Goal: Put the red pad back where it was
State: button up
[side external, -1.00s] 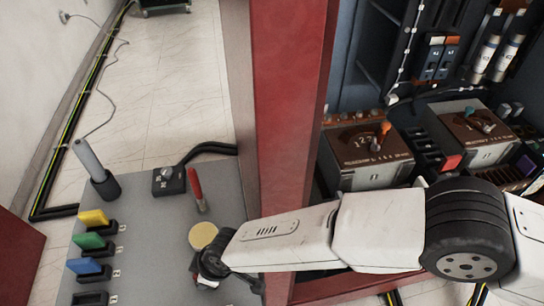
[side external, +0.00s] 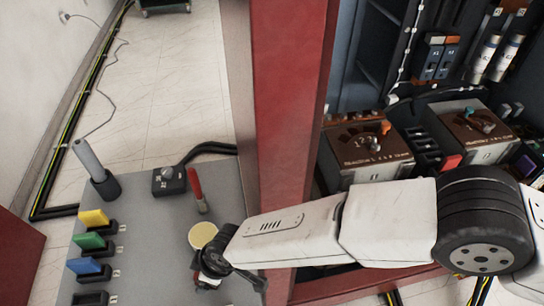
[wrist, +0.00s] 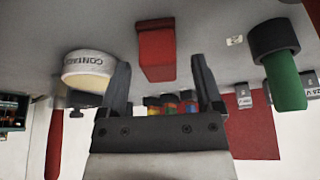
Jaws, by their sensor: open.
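A red block (wrist: 156,50), which looks like the red pad, is on the grey bench top in the wrist view, which shows the scene upside down. It lies beyond my open gripper (wrist: 163,70), roughly in line with the gap between the fingers. I cannot tell the distance, but no finger visibly touches it. In the side view my gripper (side external: 210,270) is low over the bench, in front of a round pale-yellow-topped container (side external: 203,235); the block is mostly hidden there. Yellow (side external: 94,217), green (side external: 89,241) and blue (side external: 84,265) pads stand in black holders. A nearer holder (side external: 90,298) looks empty.
The container, labelled with "CONT...", is left of the fingers in the wrist view (wrist: 88,68); a green cylinder (wrist: 285,80) is at right. A red-handled tool (side external: 196,188) stands behind the container. A red post (side external: 290,120) separates bench and cabinet. Another red piece (side external: 449,162) sits in the cabinet.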

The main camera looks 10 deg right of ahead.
jog(key=v, duration=1)
jog(key=shift+r, duration=0.2)
